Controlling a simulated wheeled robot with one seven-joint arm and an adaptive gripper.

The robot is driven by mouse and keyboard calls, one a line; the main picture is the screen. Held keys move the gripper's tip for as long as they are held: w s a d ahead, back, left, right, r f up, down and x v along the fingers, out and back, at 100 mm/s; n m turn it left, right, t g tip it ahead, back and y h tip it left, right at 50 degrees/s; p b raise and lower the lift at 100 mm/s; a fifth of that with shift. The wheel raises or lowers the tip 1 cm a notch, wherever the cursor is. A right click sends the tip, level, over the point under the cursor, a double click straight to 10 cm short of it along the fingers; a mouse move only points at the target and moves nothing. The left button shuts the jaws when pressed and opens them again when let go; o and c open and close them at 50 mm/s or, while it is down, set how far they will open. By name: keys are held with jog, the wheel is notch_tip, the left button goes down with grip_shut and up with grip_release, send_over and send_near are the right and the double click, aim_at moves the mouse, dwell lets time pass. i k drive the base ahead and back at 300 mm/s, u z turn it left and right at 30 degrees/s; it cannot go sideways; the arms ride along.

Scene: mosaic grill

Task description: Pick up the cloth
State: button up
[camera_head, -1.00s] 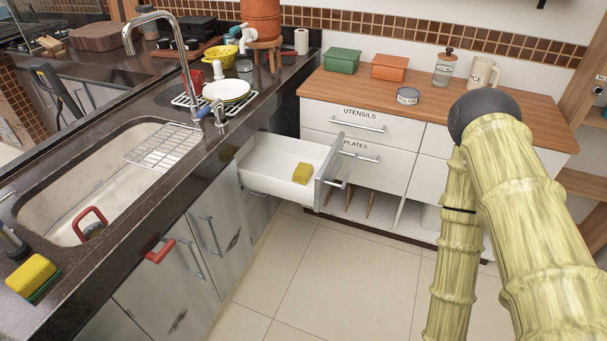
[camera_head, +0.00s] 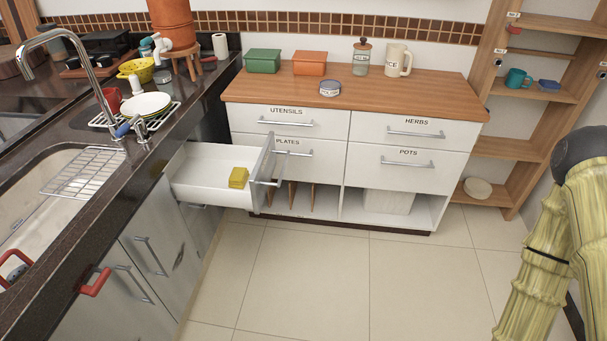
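I cannot make out a cloth for certain. A small yellow block-like thing (camera_head: 238,178), which may be a sponge or a folded cloth, lies in the open white drawer (camera_head: 200,184) on the left. The drawer stands pulled out in front of the white cabinet. My arm shows at the right edge in a yellow-green, bamboo-like cover. My gripper is out of view, so what it holds is hidden.
The wooden-topped cabinet (camera_head: 420,96) carries a green box (camera_head: 262,61), an orange box (camera_head: 309,63), a tin (camera_head: 330,88), a jar (camera_head: 361,58) and a mug (camera_head: 397,61). Shelves (camera_head: 540,90) stand at right. The tiled floor (camera_head: 350,275) is clear.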

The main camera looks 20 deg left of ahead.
aim_at(239, 176)
jog(key=z, duration=1.2)
jog(key=i, duration=1.15)
jog(key=u, duration=3.4)
